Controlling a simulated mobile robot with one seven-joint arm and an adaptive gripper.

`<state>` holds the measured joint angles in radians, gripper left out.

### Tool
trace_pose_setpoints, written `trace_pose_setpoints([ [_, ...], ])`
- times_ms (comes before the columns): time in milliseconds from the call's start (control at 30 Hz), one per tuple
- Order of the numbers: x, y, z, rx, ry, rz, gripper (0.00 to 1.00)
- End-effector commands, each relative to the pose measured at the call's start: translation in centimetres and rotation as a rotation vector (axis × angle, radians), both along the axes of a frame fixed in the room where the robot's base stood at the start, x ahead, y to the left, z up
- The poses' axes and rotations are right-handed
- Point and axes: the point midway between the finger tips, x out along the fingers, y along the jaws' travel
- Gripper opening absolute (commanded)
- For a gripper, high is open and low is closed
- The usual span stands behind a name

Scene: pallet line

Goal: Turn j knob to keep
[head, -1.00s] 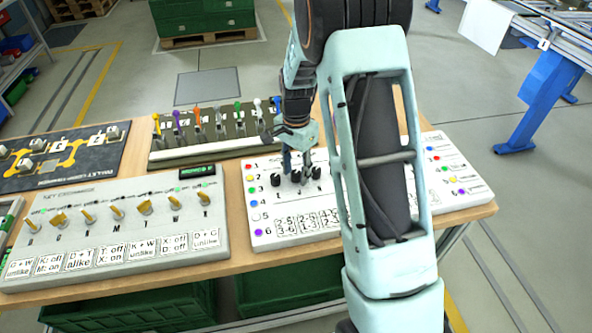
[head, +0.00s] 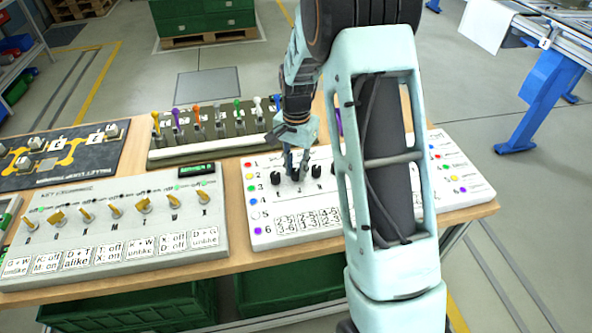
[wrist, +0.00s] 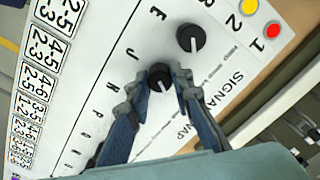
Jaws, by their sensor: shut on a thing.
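The J knob (wrist: 157,72) is a round black knob with a white pointer mark, second in the row on the white panel (wrist: 100,62). In the wrist view it sits between the fingertips of my gripper (wrist: 160,84), which is shut on it. Its pointer points toward the bottom of the wrist view. In the head view my gripper (head: 297,174) reaches down onto the panel, and its fingers partly hide the knob. The E knob (wrist: 190,38) stands just beside it, clear of the fingers. The small position labels are too blurred to read surely.
To the left is a switch panel (head: 120,240) with several brass toggles. Behind is a dark rack (head: 200,152) with several coloured levers, and a black board (head: 60,160) at far left. My arm hides much of the white panel's right half.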

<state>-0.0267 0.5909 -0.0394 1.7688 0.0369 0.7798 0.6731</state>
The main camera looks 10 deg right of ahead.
Motion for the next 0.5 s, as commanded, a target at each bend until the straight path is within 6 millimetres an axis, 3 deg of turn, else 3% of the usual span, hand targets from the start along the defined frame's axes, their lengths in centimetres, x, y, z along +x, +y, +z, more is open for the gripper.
trace_pose_setpoints([
  [500, 0.09, -0.04, -0.06, 0.000, -0.002, 0.487, 0.00],
])
